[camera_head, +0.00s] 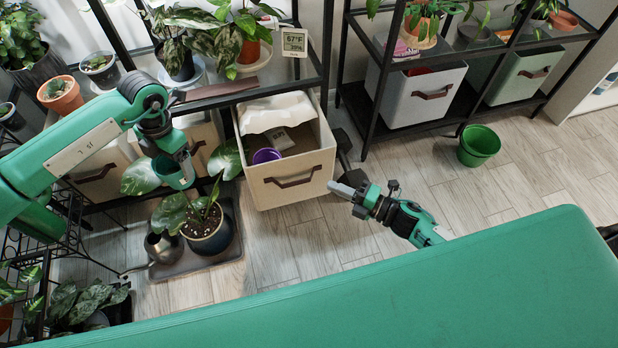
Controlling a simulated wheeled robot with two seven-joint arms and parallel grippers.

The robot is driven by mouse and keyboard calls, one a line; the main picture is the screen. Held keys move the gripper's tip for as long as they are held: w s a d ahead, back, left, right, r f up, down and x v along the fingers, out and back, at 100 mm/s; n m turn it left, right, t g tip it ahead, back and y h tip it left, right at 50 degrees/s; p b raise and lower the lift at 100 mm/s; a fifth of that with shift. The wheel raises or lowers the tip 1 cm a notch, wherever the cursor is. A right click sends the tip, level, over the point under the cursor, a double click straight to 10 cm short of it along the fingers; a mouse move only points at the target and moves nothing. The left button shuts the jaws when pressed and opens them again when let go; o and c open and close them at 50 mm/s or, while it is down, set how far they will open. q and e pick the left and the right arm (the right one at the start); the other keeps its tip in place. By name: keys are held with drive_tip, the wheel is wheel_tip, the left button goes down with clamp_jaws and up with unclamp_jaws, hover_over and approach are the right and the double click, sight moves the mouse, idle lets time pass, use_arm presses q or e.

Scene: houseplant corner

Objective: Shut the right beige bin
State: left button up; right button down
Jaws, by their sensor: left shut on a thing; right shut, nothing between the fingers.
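The right beige bin (263,190) is pulled out from under the left black shelf and stands open. A brown handle (293,181) is on its front. White cloth (274,111), a purple pot (266,156) and a labelled item show inside. My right gripper (335,187) is shut and empty, just off the bin's front right corner; I cannot tell if it touches. My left gripper (178,184) is left of the bin, above the floor plant. The left beige bin (97,178) is partly behind my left arm.
A potted plant (208,233) and a watering can (163,246) stand on a dark tray (222,257) left of the bin. A dark object (348,160) lies by the bin's right side. Floor is free before the bin and towards the green bucket (478,145).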

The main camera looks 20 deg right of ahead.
sight(293, 158)
use_arm(q)
drive_tip(key=shift+f+b, duration=0.8)
drive_tip(key=shift+f, duration=0.15)
drive_tip(key=shift+f+b, duration=0.35)
drive_tip(key=shift+f, duration=0.2)
use_arm(e)
drive_tip(key=shift+w+a, duration=1)
drive_tip(key=shift+w, duration=0.6)
drive_tip(key=shift+w+a, duration=1)
drive_tip(key=shift+w, duration=0.55)
drive_tip(key=shift+w+a, duration=1)
drive_tip(key=shift+w, duration=0.6)
use_arm(q)
wheel_tip(293, 158, down, 7)
drive_tip(key=b, duration=0.7)
drive_tip(key=shift+d+r, duration=0.15)
drive_tip(key=shift+r, duration=0.05)
use_arm(e)
drive_tip(key=w, duration=2.1)
drive_tip(key=shift+w+a+r, duration=0.25)
drive_tip(key=shift+w+r, duration=0.05)
